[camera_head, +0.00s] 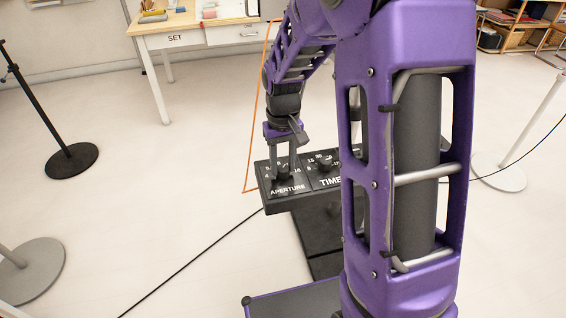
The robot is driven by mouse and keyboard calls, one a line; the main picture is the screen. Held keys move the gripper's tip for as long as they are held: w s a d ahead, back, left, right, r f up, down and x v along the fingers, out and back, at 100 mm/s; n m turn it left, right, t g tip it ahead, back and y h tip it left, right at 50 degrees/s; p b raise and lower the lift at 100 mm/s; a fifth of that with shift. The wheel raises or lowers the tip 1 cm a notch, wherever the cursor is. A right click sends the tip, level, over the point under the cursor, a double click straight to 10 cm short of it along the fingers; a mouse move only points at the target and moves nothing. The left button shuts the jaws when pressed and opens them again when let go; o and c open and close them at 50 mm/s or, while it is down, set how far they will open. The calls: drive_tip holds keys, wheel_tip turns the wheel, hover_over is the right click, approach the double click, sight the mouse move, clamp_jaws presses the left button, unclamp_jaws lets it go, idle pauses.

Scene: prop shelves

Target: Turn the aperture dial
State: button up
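The aperture dial (282,172) is a dark knob on the left half of a black control panel (315,192), on a plate marked "APERTURE" with numbers around it. My gripper (284,166) points down over it, with one grey finger on each side of the knob. The fingers stand apart, but I cannot tell whether they touch the knob. The fingers partly cover the knob and its numbers, so its pointer setting is unclear. A second dial (325,163), marked "TIME", sits just to the right, partly hidden by my arm.
A table (180,22) marked "SET" stands at the back left. Black (72,161) and grey (33,272) stand bases are on the left floor. A pale stand base (499,172) is at right. A black cable (200,257) crosses the floor. My purple arm blocks the right-centre view.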

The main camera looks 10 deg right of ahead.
sight(283, 167)
drive_tip(key=o, duration=0.4)
wheel_tip(283, 167, up, 18)
drive_tip(key=p, duration=0.2)
drive_tip(key=shift+f+p, duration=0.25)
drive_tip(key=shift+p, duration=0.15)
